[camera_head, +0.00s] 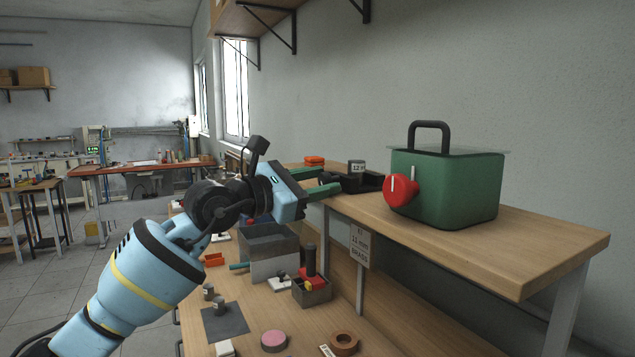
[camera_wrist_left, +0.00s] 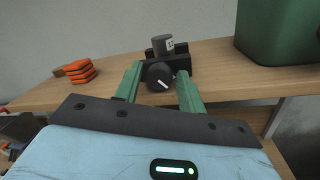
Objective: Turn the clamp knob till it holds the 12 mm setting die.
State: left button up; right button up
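The 12 mm setting die (camera_head: 356,167) is a grey cylinder with a pale label. It stands upright in the black clamp (camera_head: 372,183) on the raised wooden shelf; the die also shows in the left wrist view (camera_wrist_left: 162,45). The clamp knob (camera_wrist_left: 159,77) is round and black with a white line slanting down to the right. My left gripper (camera_head: 338,181) reaches the clamp from the left. Its green fingers are apart, one on each side of the knob, with small gaps seen in the left wrist view (camera_wrist_left: 160,72). My right gripper is out of view.
A green box (camera_head: 450,188) with a red knob (camera_head: 401,189) stands right of the clamp. Orange pieces (camera_head: 314,161) lie behind my left gripper. Below are a grey bin (camera_head: 268,245), a small box (camera_head: 312,291) and tape rolls. The shelf's right end is clear.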

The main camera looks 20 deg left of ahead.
pick_arm(q)
jog(key=shift+o, duration=0.8)
jog(key=shift+n, duration=0.3)
